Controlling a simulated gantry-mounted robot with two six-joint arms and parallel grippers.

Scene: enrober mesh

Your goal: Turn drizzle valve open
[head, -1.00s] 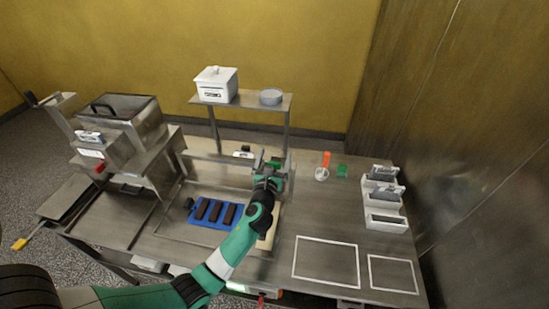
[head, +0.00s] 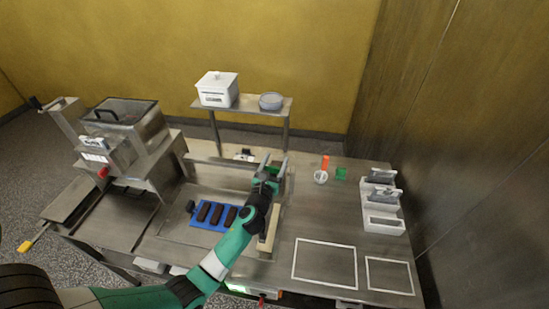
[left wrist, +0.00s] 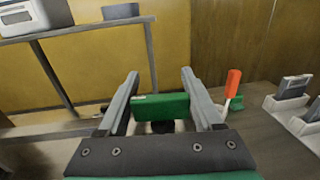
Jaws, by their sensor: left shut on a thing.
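My left gripper (head: 273,163) is over the back part of the steel table, to the right of the tray of dark bars. In the left wrist view its two fingers (left wrist: 160,88) stand on either side of a green bar (left wrist: 160,107), and it is shut on that bar. The green bar looks like a valve handle, but its mount is hidden behind the gripper. In the head view a bit of green (head: 275,171) shows at the fingers. An orange upright handle (head: 325,162) stands to the right, clear of the gripper; it also shows in the left wrist view (left wrist: 232,83). My right gripper is not in view.
Dark bars lie on a blue mat (head: 196,222). A steel machine (head: 125,125) stands at left. A raised shelf (head: 246,103) holds a white box (head: 217,88) and a grey dish (head: 271,101). A white rack (head: 383,222) is at right. Outlined table areas (head: 325,262) at front right are empty.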

